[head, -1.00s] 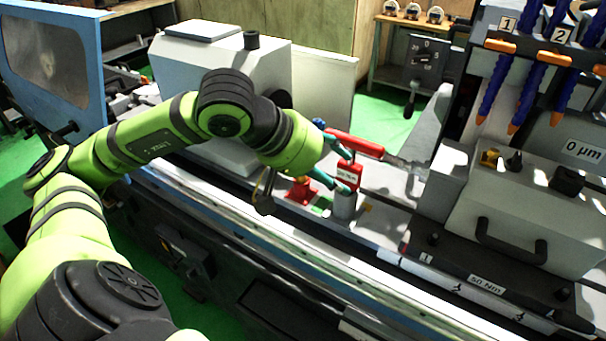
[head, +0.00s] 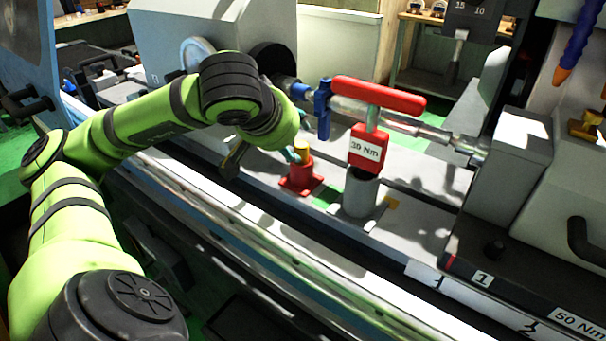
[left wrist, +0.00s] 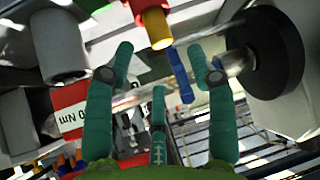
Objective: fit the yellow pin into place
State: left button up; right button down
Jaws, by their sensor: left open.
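The yellow pin (head: 302,151) stands upright in a red holder (head: 300,177) on the machine bed. The pin also shows in the left wrist view (left wrist: 159,28), at the top, just beyond and between my fingertips, apart from them. My left gripper (left wrist: 160,62) is open and empty, its teal fingers spread. My right gripper is not in view.
A red T-handled tool marked 30 Nm (head: 369,147) stands in a grey round holder (head: 361,194), right of the pin. A dark round chuck (head: 273,62) is behind my wrist. A grey block (head: 510,160) closes off the right. The bed's front strip is clear.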

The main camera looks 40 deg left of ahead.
aim_at(299, 146)
pick_arm(q)
jog(key=shift+x, duration=1.1)
jog(key=p+x, duration=0.1)
jog(key=x, duration=0.3)
jog(key=shift+w+a+f, duration=0.1)
jog(key=shift+w+f, duration=0.05)
jog(key=shift+f, duration=0.1)
grip_shut()
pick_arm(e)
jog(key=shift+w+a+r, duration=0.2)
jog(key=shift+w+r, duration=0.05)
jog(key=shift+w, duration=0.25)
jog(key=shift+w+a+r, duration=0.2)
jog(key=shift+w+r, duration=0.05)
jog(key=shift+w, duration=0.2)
pick_arm(q)
jog(key=shift+w, duration=0.1)
